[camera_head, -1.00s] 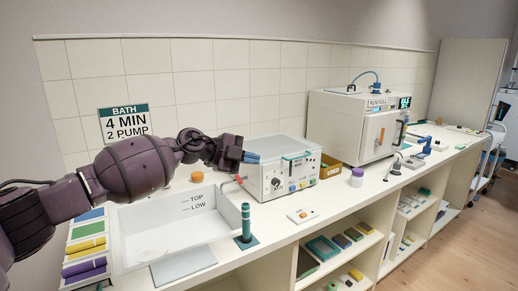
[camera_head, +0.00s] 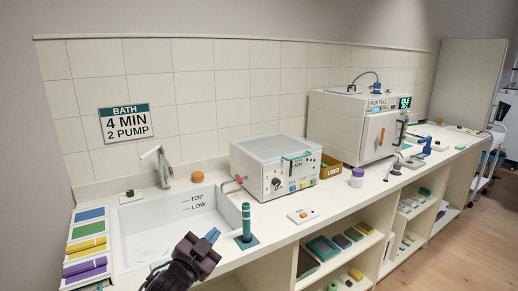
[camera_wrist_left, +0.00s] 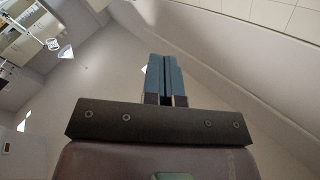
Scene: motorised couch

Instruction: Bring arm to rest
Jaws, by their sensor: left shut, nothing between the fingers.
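My left gripper (camera_head: 211,236) shows at the bottom of the head view, in front of the sink basin's near right corner. Its blue fingers are together with nothing between them, and they point up. The left wrist view also shows the closed blue fingers (camera_wrist_left: 166,78) against a plain pale surface. Most of my left arm is below the frame. My right gripper is not in view.
The sink basin (camera_head: 150,240) marked TOP and LOW lies behind the gripper, with a tap (camera_head: 161,165) at its back. A teal post (camera_head: 246,222) stands just right of the gripper. A white box machine (camera_head: 275,165) and a larger unit (camera_head: 350,125) stand farther right.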

